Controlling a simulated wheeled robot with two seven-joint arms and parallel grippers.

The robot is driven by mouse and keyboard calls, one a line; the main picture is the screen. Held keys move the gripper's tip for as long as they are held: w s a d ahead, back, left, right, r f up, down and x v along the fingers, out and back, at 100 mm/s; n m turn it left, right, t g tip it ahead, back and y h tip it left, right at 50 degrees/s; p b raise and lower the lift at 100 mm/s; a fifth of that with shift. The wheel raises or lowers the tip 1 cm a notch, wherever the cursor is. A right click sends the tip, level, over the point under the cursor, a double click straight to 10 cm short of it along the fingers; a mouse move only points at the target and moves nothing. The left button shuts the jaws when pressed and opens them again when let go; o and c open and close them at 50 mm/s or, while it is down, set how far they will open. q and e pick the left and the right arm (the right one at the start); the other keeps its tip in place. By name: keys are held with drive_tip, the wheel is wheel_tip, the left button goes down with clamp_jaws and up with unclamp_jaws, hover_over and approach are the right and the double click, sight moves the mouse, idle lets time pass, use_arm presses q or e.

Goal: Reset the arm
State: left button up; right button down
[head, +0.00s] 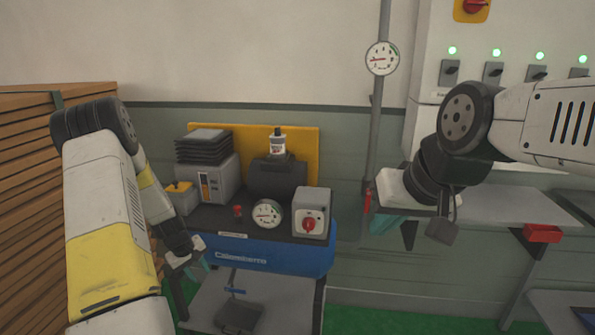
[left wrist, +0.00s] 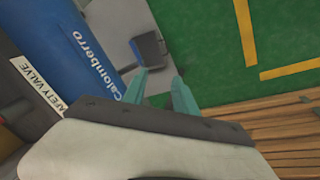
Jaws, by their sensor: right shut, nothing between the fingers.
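My left arm (head: 105,220) reaches in from the left. Its gripper (head: 192,268) hangs in front of the left end of the blue compressor (head: 270,256), pointing down. In the left wrist view its two teal fingers (left wrist: 160,77) stand apart with nothing between them. The compressor's blue tank (left wrist: 70,45) is beside them there. My right arm (head: 545,120) comes in from the right. Its gripper (head: 388,222) is shut and empty, in front of the wall left of the grey shelf, with its fingers partly hidden by the wrist.
The compressor carries a gauge (head: 267,213) and a switch box (head: 311,213). A wood slat stack (head: 30,190) stands close at the left. A vertical pipe (head: 373,130) runs up the wall.

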use_arm(q)
drive_tip(key=s+d+r+m+t, duration=0.1)
drive_tip(key=s+d+r+m, duration=0.2)
drive_tip(key=r, duration=0.6)
drive_tip(key=s+d+r, duration=0.2)
drive_tip(key=d+r, duration=0.2)
drive_tip(key=r, duration=0.5)
drive_tip(key=s+d+r+m+t, duration=0.1)
drive_tip(key=s+d+r+m, duration=0.2)
drive_tip(key=r, duration=0.7)
drive_tip(key=s+d+r+m, duration=0.1)
drive_tip(key=s+d+r, duration=0.1)
drive_tip(key=s, duration=0.4)
drive_tip(key=s+d+r+m, duration=0.1)
drive_tip(key=s+d+r, duration=0.2)
drive_tip(key=s, duration=0.4)
drive_tip(key=s+d+r+t+h, duration=0.1)
drive_tip(key=s+d+r, duration=0.1)
drive_tip(key=s+r, duration=0.3)
drive_tip(key=shift+s+d+m, duration=0.35)
drive_tip(key=shift+s+m, duration=0.05)
drive_tip(key=shift+s, duration=0.4)
